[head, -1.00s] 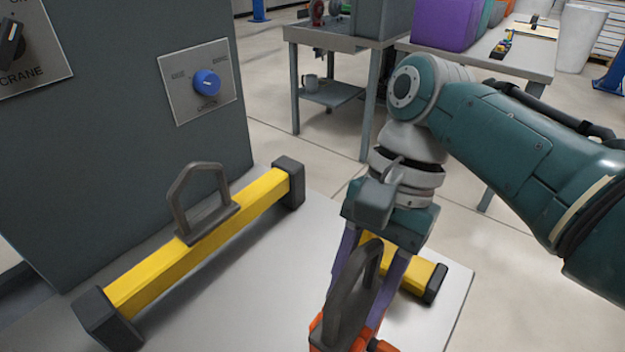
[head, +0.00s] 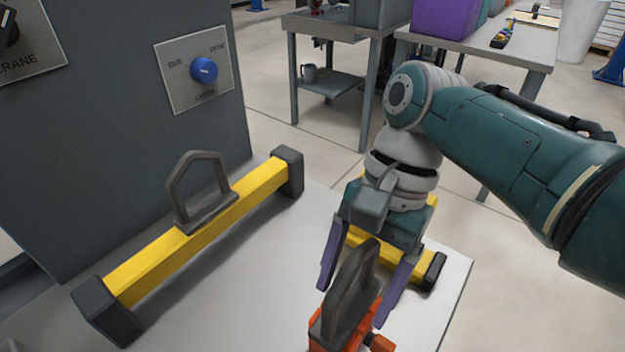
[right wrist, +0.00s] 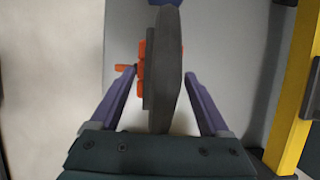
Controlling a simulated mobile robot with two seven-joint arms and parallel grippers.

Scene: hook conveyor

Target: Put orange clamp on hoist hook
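The orange clamp (head: 328,343) is at the bottom of the head view, with a dark grey loop (head: 347,295) on top. In the right wrist view, the loop (right wrist: 169,75) is seen edge-on and hides much of the orange body (right wrist: 140,62). My right gripper (head: 353,303) is open above the clamp, one purple finger on each side of the loop. The right wrist view shows gaps between both fingers (right wrist: 159,73) and the loop. No hoist hook is visible. My left gripper is not in view.
A yellow beam (head: 150,268) with dark ends and a grey loop lies on the pale table (head: 235,310). Another yellow beam (head: 413,262) lies behind my right gripper. A grey panel (head: 110,120) with a blue knob (head: 204,70) stands at left.

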